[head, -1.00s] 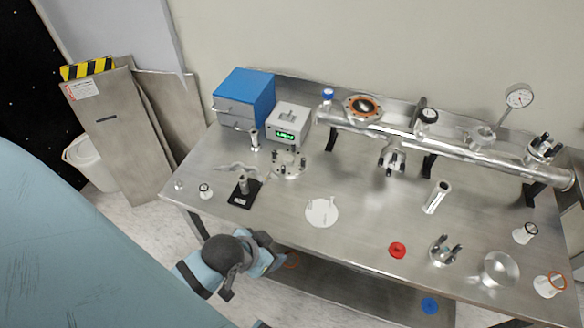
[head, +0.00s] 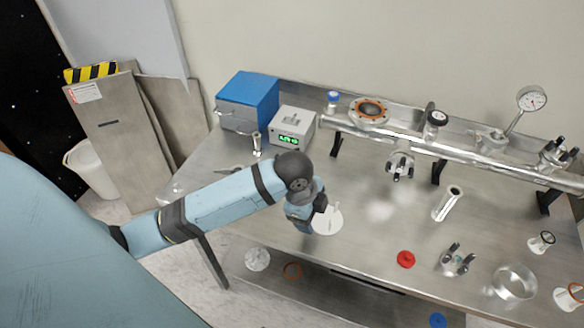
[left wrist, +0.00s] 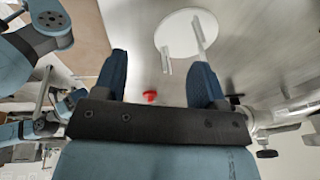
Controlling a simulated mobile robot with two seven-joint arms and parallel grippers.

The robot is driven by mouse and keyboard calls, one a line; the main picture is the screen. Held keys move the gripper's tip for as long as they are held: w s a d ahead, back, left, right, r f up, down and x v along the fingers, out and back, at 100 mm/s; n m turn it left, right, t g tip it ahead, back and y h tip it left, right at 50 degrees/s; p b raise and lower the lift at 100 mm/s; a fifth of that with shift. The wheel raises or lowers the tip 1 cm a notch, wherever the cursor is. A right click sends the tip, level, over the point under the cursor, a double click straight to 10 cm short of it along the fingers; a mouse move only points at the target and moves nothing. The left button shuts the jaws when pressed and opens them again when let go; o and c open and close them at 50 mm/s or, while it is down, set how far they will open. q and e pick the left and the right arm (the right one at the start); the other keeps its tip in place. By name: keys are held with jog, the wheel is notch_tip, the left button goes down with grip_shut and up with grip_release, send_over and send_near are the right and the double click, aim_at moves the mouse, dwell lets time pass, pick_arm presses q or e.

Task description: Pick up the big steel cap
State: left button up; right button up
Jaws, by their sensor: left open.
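A wide, round, shiny steel piece (head: 514,282), which looks like the big steel cap, sits near the right front of the bench. It lies far to the right of my left gripper (head: 312,218), which is over the bench's front part beside a white disc (head: 328,219). In the left wrist view my left gripper (left wrist: 160,72) has its blue fingers spread with nothing between them. The white disc (left wrist: 178,34) with a rod on it is beyond the fingertips. I cannot make out the cap in that view.
A long steel pipe (head: 470,157) runs along the back on black stands. A steel tube (head: 447,203) stands mid-bench. A blue box (head: 248,98) is back left.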

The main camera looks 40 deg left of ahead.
pick_arm(q)
jog(key=w+a+r+m+g+y, duration=0.1)
jog(key=w+a+r+m, duration=0.2)
jog(key=w+a+r, duration=0.35)
jog(key=w+a+r+m+g+y, duration=0.1)
jog(key=w+a+r+m, duration=0.25)
jog(key=w+a, duration=0.5)
jog(key=f, duration=1.4)
jog(key=shift+s+a+f, duration=0.15)
jog(key=shift+a+f, duration=0.05)
jog(key=shift+f, duration=0.05)
jog(key=c, duration=1.1)
jog(key=shift+o, duration=0.2)
jog(key=shift+r, duration=0.15)
